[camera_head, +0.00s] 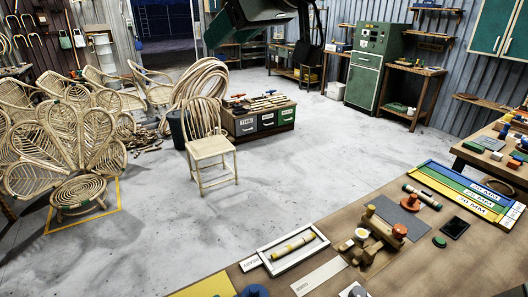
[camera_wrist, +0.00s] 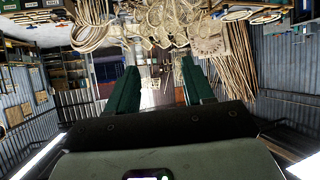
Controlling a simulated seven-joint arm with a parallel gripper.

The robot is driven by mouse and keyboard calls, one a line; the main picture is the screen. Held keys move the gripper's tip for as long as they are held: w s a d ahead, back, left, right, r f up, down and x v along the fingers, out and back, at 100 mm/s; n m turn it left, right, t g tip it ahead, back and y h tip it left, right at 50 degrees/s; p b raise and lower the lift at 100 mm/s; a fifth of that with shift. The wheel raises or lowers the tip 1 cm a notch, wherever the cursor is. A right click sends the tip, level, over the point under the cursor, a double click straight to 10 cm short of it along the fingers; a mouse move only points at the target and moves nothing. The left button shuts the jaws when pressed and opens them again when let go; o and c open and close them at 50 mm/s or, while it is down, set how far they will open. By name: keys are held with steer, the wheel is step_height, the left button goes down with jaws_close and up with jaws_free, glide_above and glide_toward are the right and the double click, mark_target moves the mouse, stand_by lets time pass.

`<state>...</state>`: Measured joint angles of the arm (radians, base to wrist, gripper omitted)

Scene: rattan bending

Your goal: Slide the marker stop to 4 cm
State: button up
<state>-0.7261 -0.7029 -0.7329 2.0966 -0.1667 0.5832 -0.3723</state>
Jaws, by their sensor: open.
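On the workbench (camera_head: 440,265) at the lower right stands a wooden tool (camera_head: 383,232) that looks like a marking gauge, with an orange knob, a yellow ball and a white round part. I cannot make out for certain which part is the marker stop, and no centimetre scale is readable. My gripper (camera_wrist: 158,75) shows in the wrist view as two dark green fingers, wide apart with nothing between them. It points out across the workshop, well away from the bench. Dark green parts of my arm hang at the top of the head view.
Around the tool lie a white tray (camera_head: 284,253) with a pale rod, a grey mat (camera_head: 400,222), a red knobbed piece (camera_head: 411,203), a green disc (camera_head: 439,241) and a dark small device (camera_head: 455,228). Coloured millimetre-labelled strips (camera_head: 462,193) lie behind.

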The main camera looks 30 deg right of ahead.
steer(key=w+d+r+m+h, duration=0.25)
steer(key=w+d+r, duration=0.2)
steer(key=d, duration=0.25)
steer(key=w+d+r+m+h, duration=0.1)
steer(key=w+d+r+h, duration=0.3)
steer(key=d, duration=0.3)
steer(key=w+d+f+m+g+h, duration=0.3)
steer(key=d+f+m+g, duration=0.15)
steer(key=d+f, duration=0.35)
steer(key=m+g+y, duration=0.6)
steer(key=m+g, duration=0.1)
steer(key=m, duration=0.7)
glide_above(372, 207)
step_height(372, 207, down, 42)
step_height(372, 207, down, 10)
steer(key=shift+r, duration=0.1)
steer(key=shift+f, duration=0.7)
